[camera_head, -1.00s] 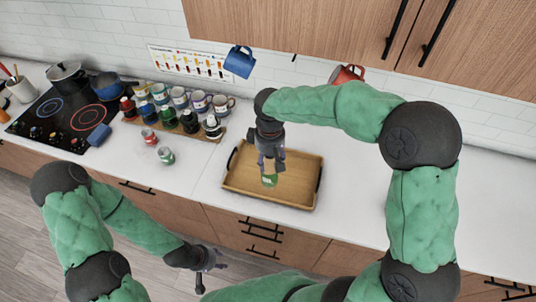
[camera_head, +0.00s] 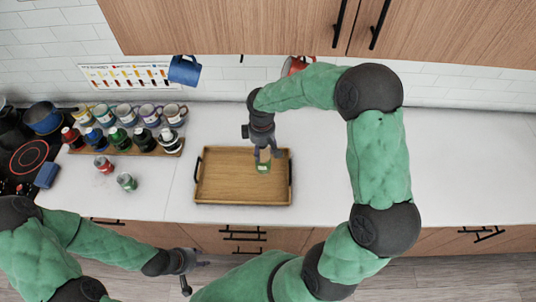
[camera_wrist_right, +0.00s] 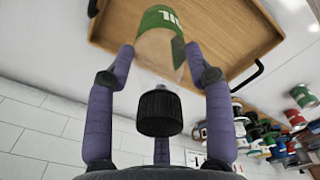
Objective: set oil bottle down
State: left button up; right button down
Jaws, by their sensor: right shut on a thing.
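The oil bottle has a clear body, a green label (camera_wrist_right: 160,20) and a black cap (camera_wrist_right: 159,112). My right gripper (camera_head: 264,156) is shut on it, with purple fingers on both sides of the bottle in the right wrist view (camera_wrist_right: 160,62). In the head view the bottle (camera_head: 263,168) is over the right part of the wooden tray (camera_head: 225,197). I cannot tell whether its base touches the tray floor. The tray is otherwise empty. My left gripper (camera_head: 192,277) is open and empty in front of the counter, away from the bottle.
Several mugs (camera_head: 125,114) and dark-capped bottles (camera_head: 119,138) stand on a rack at left. A red-labelled jar (camera_head: 104,165) and a green-labelled jar (camera_head: 127,182) stand left of the tray. A blue mug (camera_head: 184,70) hangs above. The counter right of the tray (camera_head: 465,170) is clear.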

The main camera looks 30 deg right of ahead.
jog(key=shift+d+f, duration=0.95)
jog(key=shift+f, duration=0.1)
jog(key=f, duration=0.3)
jog(key=shift+d, duration=0.25)
jog(key=shift+w+f, duration=0.1)
jog(key=shift+f, duration=0.25)
jog(key=shift+f, duration=0.1)
jog(key=shift+c, duration=2.3)
grip_release()
